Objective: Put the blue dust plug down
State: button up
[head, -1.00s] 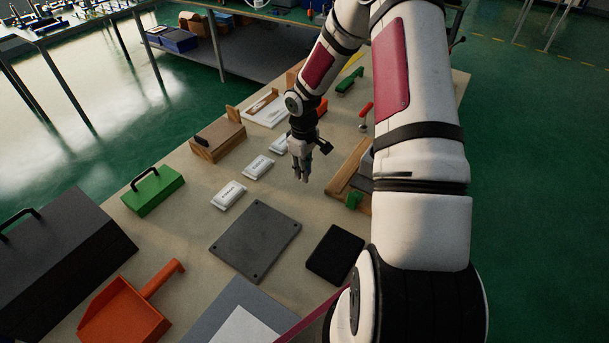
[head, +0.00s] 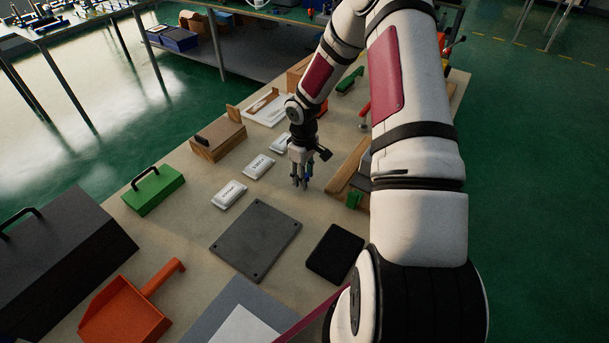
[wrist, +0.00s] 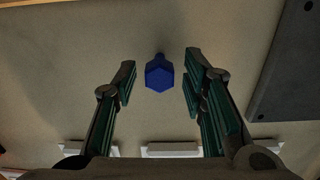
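The blue dust plug (wrist: 159,74) shows in the wrist view between the fingers of my gripper (wrist: 160,70), with a visible gap on each side. It appears to stand on the bench top, though its underside is hidden. My gripper is open, and its green-padded fingers do not touch the plug. In the head view my gripper (head: 301,183) points down close above the bench, beside the white packets. The plug is too small there to tell apart from the fingers.
White labelled packets (head: 229,194) lie left of my gripper. A dark grey plate (head: 256,240) and a black pad (head: 335,254) lie nearer. A wooden fixture (head: 347,172) with a green part stands close on the right. A wooden block (head: 218,143) is farther left.

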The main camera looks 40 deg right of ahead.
jog(key=s+a+r+h, duration=0.1)
jog(key=a+r, duration=0.1)
jog(key=r, duration=0.9)
jog(key=s+a+r+h, duration=0.1)
jog(key=a+r, duration=0.1)
jog(key=r, duration=1)
jog(key=s+a+r+m+t, duration=0.2)
jog(key=s+a+r, duration=0.5)
jog(key=r, duration=0.3)
jog(key=s+a+r+m+t+y, duration=0.1)
jog(key=s+a+r, duration=0.2)
jog(key=s, duration=0.4)
jog(key=s+a+r+t+y, duration=0.1)
jog(key=s+a+r+t, duration=0.1)
jog(key=s+a, duration=0.3)
jog(key=s+r, duration=0.1)
jog(key=s, duration=0.1)
jog(key=shift+s+a+m, duration=0.3)
jog(key=shift+s+m, duration=0.05)
jog(key=shift+m, duration=0.05)
